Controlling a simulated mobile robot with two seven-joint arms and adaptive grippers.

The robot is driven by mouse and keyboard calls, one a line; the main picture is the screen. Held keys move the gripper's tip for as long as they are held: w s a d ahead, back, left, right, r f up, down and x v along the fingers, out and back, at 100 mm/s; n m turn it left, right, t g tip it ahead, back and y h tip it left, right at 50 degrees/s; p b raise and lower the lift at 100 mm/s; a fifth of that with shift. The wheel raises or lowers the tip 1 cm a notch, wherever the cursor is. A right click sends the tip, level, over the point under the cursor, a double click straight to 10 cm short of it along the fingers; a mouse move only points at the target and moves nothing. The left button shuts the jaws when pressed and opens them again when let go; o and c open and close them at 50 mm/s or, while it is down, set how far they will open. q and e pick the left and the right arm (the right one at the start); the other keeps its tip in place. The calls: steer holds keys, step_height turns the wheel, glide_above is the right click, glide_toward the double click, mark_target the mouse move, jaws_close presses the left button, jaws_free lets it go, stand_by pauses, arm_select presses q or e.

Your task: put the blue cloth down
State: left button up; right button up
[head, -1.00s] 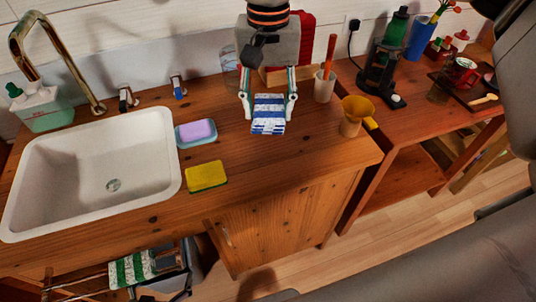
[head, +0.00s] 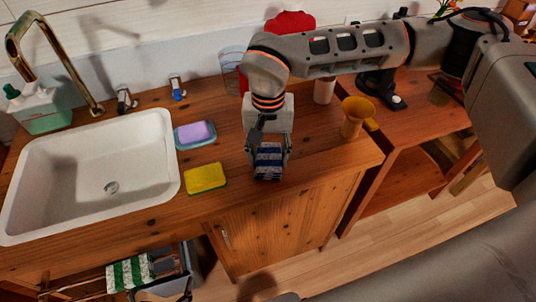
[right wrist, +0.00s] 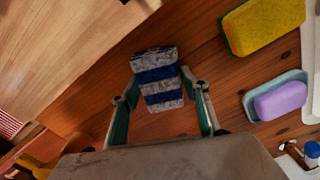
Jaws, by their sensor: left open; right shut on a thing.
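The blue cloth (head: 268,161) is a small folded piece with blue and white stripes. My right gripper (head: 268,150) is shut on it, above the wooden counter near its front edge. In the right wrist view the cloth (right wrist: 158,80) sits between the two fingers (right wrist: 160,105) and extends beyond their tips. I cannot tell whether its underside touches the counter. My left gripper (head: 165,288) is partly seen at the bottom edge of the head view, low in front of the counter, open and apart from the blue cloth.
A yellow sponge (head: 205,179) and a purple soap on a blue dish (head: 195,142) lie left of the cloth, beside the white sink (head: 75,190). A green-striped cloth (head: 130,273) hangs below the counter. Bare counter (head: 315,155) lies right of the cloth.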

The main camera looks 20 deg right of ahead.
mark_target(268, 158)
steer(key=shift+f, duration=0.15)
steer(key=o, duration=1)
steer(key=shift+o, duration=0.2)
step_height(268, 158, up, 12)
steer(key=shift+r, duration=0.2)
